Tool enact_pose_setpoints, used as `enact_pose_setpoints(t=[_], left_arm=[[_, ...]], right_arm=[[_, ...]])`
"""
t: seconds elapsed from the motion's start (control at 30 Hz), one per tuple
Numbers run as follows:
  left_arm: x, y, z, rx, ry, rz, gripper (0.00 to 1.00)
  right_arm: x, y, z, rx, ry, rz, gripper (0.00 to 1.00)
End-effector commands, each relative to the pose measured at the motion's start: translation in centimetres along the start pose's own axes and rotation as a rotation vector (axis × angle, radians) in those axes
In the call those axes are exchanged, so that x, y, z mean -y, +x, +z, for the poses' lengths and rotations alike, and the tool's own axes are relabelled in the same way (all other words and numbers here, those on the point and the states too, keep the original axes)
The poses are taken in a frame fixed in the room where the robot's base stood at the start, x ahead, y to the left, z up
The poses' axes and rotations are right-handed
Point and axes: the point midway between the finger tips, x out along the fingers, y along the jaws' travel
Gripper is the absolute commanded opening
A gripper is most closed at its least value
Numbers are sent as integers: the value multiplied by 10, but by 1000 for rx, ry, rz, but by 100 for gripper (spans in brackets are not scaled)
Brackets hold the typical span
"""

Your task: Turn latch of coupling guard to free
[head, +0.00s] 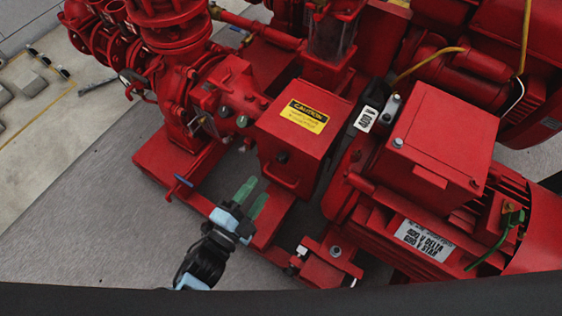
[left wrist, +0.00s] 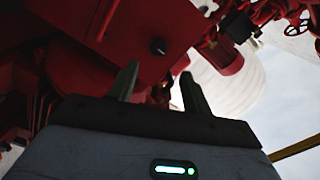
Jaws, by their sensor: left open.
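The coupling guard (head: 270,140) is a red box with a yellow and black caution label on top, in the middle of the head view. A small dark round latch knob (head: 282,157) sits on its front face, above a red handle bar (head: 283,181). My left gripper (head: 254,196) is open and empty, its two green fingers below and left of the knob, apart from it. In the left wrist view the knob (left wrist: 158,46) shows on the red face beyond and between the fingertips (left wrist: 159,72). Which way the latch is turned cannot be told. My right gripper is not in view.
A red pump (head: 180,90) with pipes stands to the left of the guard, and a red motor (head: 425,200) to the right. A blue-handled valve (head: 184,181) sticks out left of my gripper. The grey floor (head: 90,210) at the left is clear.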

Motion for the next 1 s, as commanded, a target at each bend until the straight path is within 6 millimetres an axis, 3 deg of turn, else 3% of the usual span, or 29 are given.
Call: enact_pose_setpoints(t=[0.1, 0.43, 0.8, 1.0], left_arm=[[-7, 9, 3, -24, 37, -8, 49], [-4, 19, 2, -31, 47, -15, 49], [-5, 71, 1, -30, 45, -12, 49], [-5, 86, 0, -29, 44, -11, 49]], right_arm=[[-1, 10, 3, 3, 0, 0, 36], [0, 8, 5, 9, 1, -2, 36], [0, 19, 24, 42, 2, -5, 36], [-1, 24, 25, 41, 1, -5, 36]])
